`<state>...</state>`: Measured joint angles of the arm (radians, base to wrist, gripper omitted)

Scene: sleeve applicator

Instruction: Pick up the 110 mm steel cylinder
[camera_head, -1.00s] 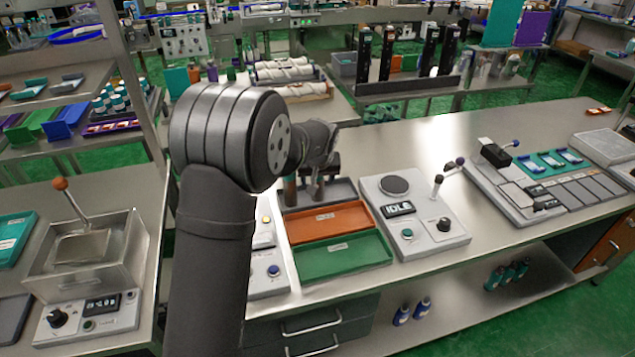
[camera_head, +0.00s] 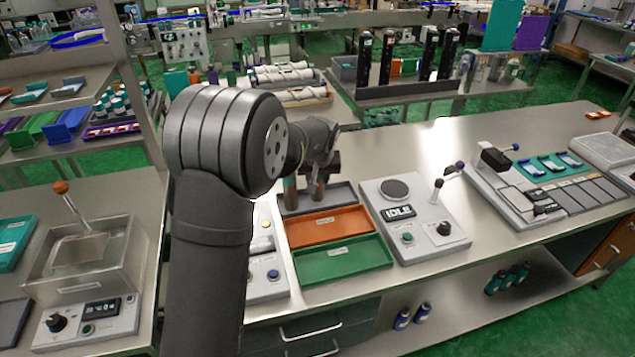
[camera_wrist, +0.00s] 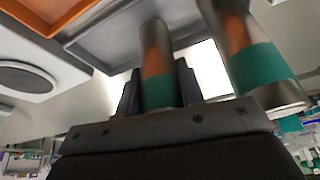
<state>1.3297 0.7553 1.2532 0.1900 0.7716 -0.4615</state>
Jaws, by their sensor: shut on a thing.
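My gripper (camera_head: 319,176) is over the grey tray (camera_head: 343,197) in the head view, partly hidden by my arm. In the wrist view, my gripper (camera_wrist: 159,80) is shut on a steel cylinder (camera_wrist: 157,45) with a teal band and a copper-coloured sheen. A second, similar cylinder (camera_wrist: 248,50) stands to the right in the wrist view, outside the fingers. It also shows in the head view (camera_head: 290,193), left of the gripper. I cannot tell which is 110 mm, nor whether the held one is clear of the tray.
An orange tray (camera_head: 330,227) and a green tray (camera_head: 343,260) lie in front of the grey one. A console (camera_head: 410,225) reading IDLE, with a round pad and a lever, stands to the right. A button panel (camera_head: 262,270) is at the left. Bare bench lies behind the console.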

